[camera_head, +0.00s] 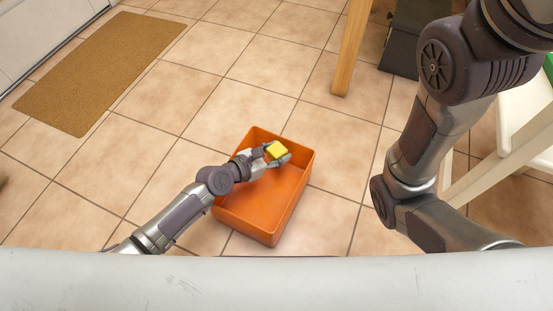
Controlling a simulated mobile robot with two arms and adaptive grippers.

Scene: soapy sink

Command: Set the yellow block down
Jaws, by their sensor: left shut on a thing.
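The yellow block (276,150) is small and box-shaped, held at the end of my left arm. My left gripper (275,154) is shut on it, over the upper part of an open orange crate (262,226). I cannot tell how high the block is above the crate's floor. The visible part of the crate's floor looks empty; my left forearm hides part of its left wall. My right arm stands at the right of the picture, and its gripper is not in view.
The crate stands on a tiled floor (242,103). A brown mat (101,70) lies at the upper left. A wooden leg (352,45) and a dark object (403,40) stand at the top right. White furniture (522,140) is at the right. Bare tiles surround the crate.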

